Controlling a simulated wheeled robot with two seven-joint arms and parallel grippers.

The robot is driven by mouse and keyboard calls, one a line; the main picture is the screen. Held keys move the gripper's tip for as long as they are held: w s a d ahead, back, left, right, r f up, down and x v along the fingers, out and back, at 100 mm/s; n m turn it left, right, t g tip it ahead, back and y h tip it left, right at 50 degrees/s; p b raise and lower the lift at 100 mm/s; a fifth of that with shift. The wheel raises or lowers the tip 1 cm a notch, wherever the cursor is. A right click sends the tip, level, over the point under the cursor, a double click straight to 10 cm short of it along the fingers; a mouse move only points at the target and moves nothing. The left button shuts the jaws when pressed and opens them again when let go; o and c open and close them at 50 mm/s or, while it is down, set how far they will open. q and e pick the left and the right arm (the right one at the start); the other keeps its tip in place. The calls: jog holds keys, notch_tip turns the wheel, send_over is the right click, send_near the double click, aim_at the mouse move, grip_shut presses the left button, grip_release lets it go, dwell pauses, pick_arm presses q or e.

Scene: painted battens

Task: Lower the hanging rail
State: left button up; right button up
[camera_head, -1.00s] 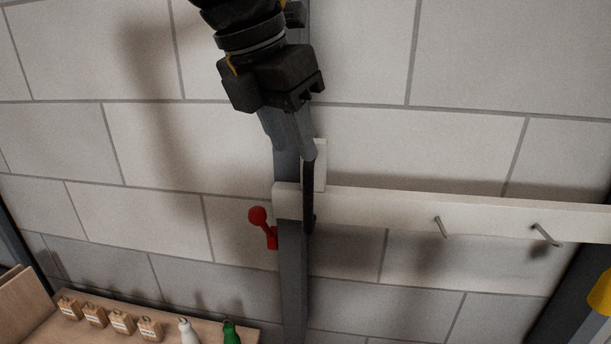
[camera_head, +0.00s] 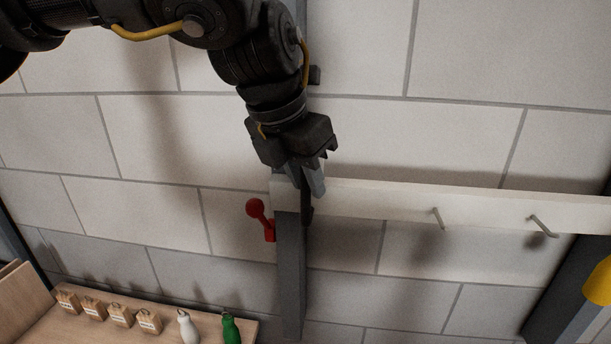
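The hanging rail (camera_head: 470,205) is a long white batten with metal pegs, running across the wall to the right edge. Its left end crosses a grey upright post (camera_head: 291,285). A red lever with a round knob (camera_head: 256,207) sits just left of the post, below the rail's end. My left gripper (camera_head: 310,188) points down at the rail's left end, at the dark upright handle there. The handle is mostly hidden behind the fingers, and I cannot tell whether they are closed on it. My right gripper is not in view.
A wooden shelf (camera_head: 60,328) at the lower left holds several labelled wooden blocks (camera_head: 121,315), a white bottle (camera_head: 187,330) and a green bottle (camera_head: 230,329). A second dark post (camera_head: 567,285) and a yellow object (camera_head: 599,281) are at the right. The block wall is close behind.

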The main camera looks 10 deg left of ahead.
pick_arm(q)
grip_shut()
jog(key=shift+r, duration=0.65)
jog(key=shift+o, duration=1.6)
grip_release()
jog(key=v, duration=1.2)
